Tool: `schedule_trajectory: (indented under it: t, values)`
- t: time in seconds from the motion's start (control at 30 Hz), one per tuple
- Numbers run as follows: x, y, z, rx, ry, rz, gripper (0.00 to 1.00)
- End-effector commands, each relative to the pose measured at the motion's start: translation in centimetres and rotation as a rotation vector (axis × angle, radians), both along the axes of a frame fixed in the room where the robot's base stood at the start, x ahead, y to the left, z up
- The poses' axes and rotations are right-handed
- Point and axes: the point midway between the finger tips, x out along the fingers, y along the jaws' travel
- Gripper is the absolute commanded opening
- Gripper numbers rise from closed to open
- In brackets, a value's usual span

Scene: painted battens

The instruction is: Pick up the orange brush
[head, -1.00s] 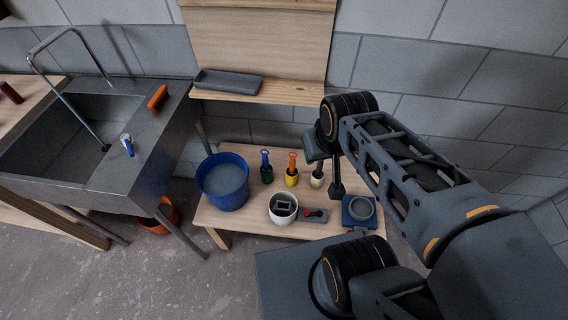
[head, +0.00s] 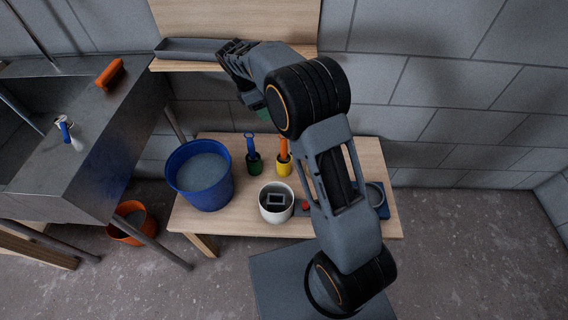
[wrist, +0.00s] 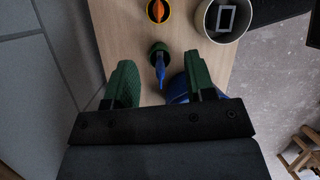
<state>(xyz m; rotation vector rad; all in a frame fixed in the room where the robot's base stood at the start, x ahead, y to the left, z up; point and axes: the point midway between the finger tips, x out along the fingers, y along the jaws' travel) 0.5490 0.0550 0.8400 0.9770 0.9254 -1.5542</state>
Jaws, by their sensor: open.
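The orange brush (head: 283,149) stands upright in a yellow cup (head: 284,166) on the low wooden table. In the wrist view the orange brush (wrist: 158,11) shows at the top edge, beyond the fingers. My gripper (wrist: 160,80) is open and empty, with green fingers pointing down over the table. A blue brush (wrist: 160,68) in a dark green cup (wrist: 160,50) lies between the fingers in that view; whether it is at their height I cannot tell. In the head view the blue brush (head: 249,142) is left of the orange one. My arm partly hides the gripper.
A blue bucket (head: 202,172) stands left of the cups, and a white pot (head: 276,203) in front. A grey tray (head: 190,49) is on the shelf above.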

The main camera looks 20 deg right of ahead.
Motion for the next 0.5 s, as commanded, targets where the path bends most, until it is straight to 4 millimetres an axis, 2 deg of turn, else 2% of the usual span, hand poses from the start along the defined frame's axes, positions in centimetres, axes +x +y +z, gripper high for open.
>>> schedule_trajectory:
  t: [0.03,0.3,0.5]
  values:
    - [0.2,0.0,-1.1,-0.004,0.011,0.013,0.5]
    - [-0.2,-1.7,-5.6,-0.01,0.025,0.03,0.5]
    - [-0.6,-2.6,-8.0,-0.008,0.023,0.028,0.5]
